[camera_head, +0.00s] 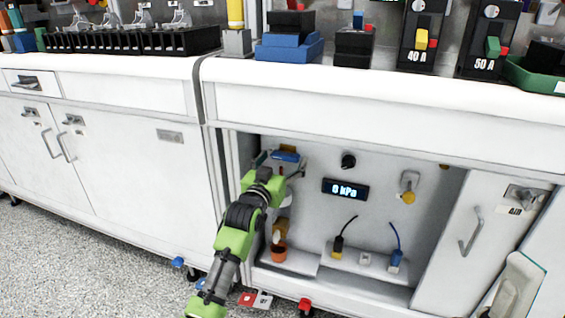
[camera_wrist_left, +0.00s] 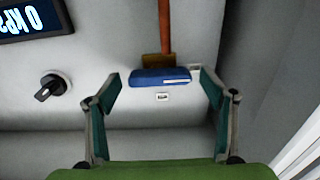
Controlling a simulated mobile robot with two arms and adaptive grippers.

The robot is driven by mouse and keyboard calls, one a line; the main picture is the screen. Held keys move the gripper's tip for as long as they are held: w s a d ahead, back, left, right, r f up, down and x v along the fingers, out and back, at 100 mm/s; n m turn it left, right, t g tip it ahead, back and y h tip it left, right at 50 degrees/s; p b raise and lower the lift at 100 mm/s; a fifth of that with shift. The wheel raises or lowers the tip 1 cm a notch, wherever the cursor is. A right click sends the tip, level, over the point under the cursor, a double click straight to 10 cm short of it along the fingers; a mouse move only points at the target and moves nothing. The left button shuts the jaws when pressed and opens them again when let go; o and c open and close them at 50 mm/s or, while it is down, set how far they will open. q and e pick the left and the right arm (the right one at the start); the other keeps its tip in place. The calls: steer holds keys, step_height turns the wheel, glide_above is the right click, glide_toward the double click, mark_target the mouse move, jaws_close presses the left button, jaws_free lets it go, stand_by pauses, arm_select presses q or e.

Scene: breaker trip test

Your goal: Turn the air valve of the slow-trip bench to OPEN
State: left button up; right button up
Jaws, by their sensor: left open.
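The air valve has a blue lever handle (camera_head: 285,156), which also shows in the left wrist view (camera_wrist_left: 160,77). It sits on a brass body (camera_wrist_left: 158,61) at the end of a copper-coloured pipe (camera_wrist_left: 165,25). The lever lies crosswise to the pipe. A small label (camera_wrist_left: 162,96) is beside it, too small to read. My left gripper (camera_head: 284,169) reaches into the open bench cabinet at the valve. In the left wrist view the left gripper (camera_wrist_left: 160,87) is open, one finger on each side of the lever, with gaps showing.
A pressure display (camera_head: 345,189) reading about 0 kPa and a black knob (camera_head: 348,161) are on the back panel. The cabinet's side wall (camera_wrist_left: 262,70) is close to the gripper.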

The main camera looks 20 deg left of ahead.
arm_select(q)
steer(key=c, duration=1.1)
